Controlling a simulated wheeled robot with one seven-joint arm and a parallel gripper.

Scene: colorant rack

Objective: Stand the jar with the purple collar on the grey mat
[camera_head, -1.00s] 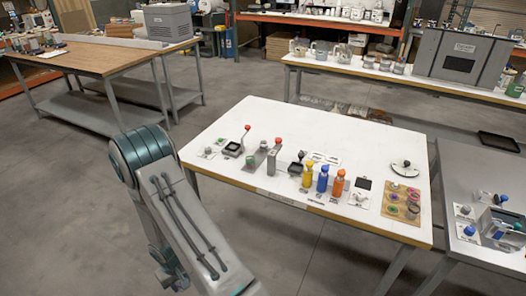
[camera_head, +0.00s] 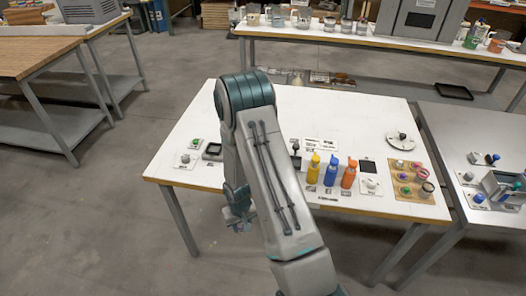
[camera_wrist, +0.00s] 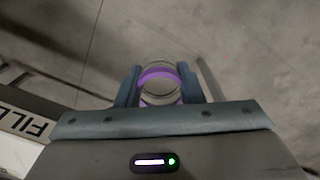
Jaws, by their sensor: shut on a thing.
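The jar with the purple collar (camera_wrist: 158,74) is between the two fingers of my gripper (camera_wrist: 160,84) in the wrist view. The fingers are shut on its sides, and its round end faces the camera. Bare floor shows behind it. In the head view my gripper (camera_head: 238,218) hangs beyond the front edge of the white table, partly behind my arm; I cannot make out the jar there. I cannot identify the grey mat for certain; a dark square pad (camera_head: 368,167) lies on the table right of the orange bottle.
Yellow (camera_head: 313,168), blue (camera_head: 330,171) and orange (camera_head: 349,174) bottles stand near the front edge of the white table (camera_head: 340,110). A tan board (camera_head: 404,192) with several small jars lies at the right. My arm hides the table's middle left.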

